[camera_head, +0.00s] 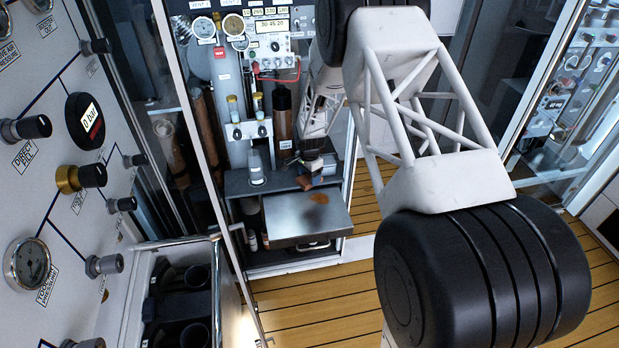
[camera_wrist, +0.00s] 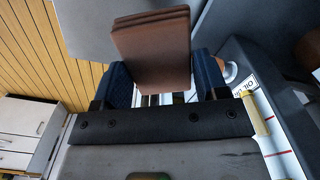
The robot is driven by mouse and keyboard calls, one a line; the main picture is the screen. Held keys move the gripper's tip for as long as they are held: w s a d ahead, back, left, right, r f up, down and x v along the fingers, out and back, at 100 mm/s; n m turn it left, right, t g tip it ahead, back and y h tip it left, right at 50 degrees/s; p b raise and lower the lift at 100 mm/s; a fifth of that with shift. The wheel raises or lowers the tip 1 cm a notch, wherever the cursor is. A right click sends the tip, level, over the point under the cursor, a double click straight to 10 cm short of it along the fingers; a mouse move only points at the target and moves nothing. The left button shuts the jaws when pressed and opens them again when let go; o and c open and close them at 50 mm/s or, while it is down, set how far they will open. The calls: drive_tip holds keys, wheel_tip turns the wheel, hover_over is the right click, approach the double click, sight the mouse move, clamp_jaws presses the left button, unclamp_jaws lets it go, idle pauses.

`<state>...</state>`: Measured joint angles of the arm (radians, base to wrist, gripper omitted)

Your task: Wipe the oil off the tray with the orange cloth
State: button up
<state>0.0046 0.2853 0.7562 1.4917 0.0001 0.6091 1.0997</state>
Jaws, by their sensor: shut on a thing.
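The metal tray (camera_head: 290,222) is a pulled-out shelf in the cabinet, in the middle of the head view. A brown oil patch (camera_head: 318,197) lies on its upper right part. My gripper (camera_head: 312,166) is above the tray's back edge. It is shut on the folded orange cloth (camera_head: 303,183), which is near the back of the tray, left of the oil. Whether the cloth touches the tray is unclear. In the wrist view the cloth (camera_wrist: 152,52) stands as a folded brownish-orange stack between my blue-padded fingers.
A white-capped bottle (camera_head: 256,168) stands on the shelf left of the tray. A brown cylinder (camera_head: 282,118) and small vials (camera_head: 233,108) are behind. A control panel (camera_head: 270,35) is above. Wooden floor (camera_head: 310,300) is open in front of the cabinet.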

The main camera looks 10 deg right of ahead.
sight(308, 177)
wheel_tip(308, 177, up, 2)
drive_tip(key=n, duration=0.5)
drive_tip(key=shift+w+a+n, duration=0.1)
drive_tip(key=shift+w+n, duration=0.05)
drive_tip(key=shift+n, duration=0.15)
drive_tip(key=shift+r+n, duration=0.35)
drive_tip(key=shift+n, duration=0.6)
drive_tip(key=shift+r+n, duration=0.3)
drive_tip(key=shift+n, duration=0.65)
drive_tip(key=shift+n, duration=0.3)
drive_tip(key=shift+f+m, duration=0.9)
drive_tip(key=shift+f, duration=0.15)
drive_tip(key=shift+s+d+f+m, duration=0.1)
drive_tip(key=shift+s+f+m, duration=0.05)
drive_tip(key=shift+f+m, duration=0.85)
drive_tip(key=shift+s+d+f+m, duration=0.1)
drive_tip(key=shift+f+m, duration=0.55)
drive_tip(key=shift+m, duration=0.65)
drive_tip(key=shift+f, duration=0.15)
